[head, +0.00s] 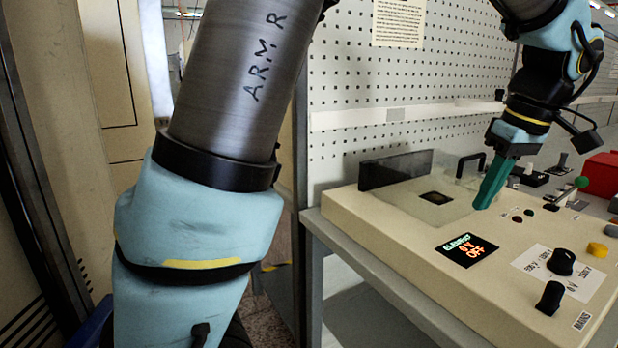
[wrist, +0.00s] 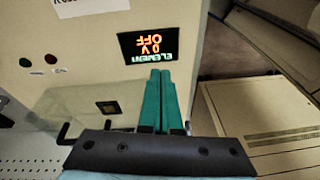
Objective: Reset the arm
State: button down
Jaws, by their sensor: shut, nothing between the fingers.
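My gripper (head: 481,205) has green fingers and hangs above the beige control console (head: 410,262), tilted down and to the left. It is shut and empty, with the fingers pressed together. In the wrist view the gripper (wrist: 162,74) points toward the console's display. My arm shows large at the left of the head view, with "ARM R" written on it. The display (head: 467,249) reads "ELEMENT 0 V OFF" and also shows upside down in the wrist view (wrist: 149,43). I cannot tell exactly how far the fingertips are above the console.
A clear cover with a black handle (head: 470,163) stands at the console's back, near my gripper. Black knobs (head: 561,262) and a yellow button (head: 597,250) sit at the right. A red box (head: 602,174) is at the far right. A white pegboard (head: 400,75) rises behind.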

jog(key=m+g, duration=0.1)
send_over(403, 238)
jog(key=shift+h, duration=0.3)
notch_tip(403, 238, down, 4)
jog(key=shift+f, duration=0.2)
jog(key=a+f+m, duration=0.2)
jog(key=a+f, duration=0.2)
jog(key=a, duration=0.9)
jog(key=s+a+f+m+h+p, duration=0.1)
jog(key=a+f, duration=0.4)
jog(key=a, duration=0.8)
jog(key=shift+s+m, duration=0.2)
jog(key=shift+m, duration=0.2)
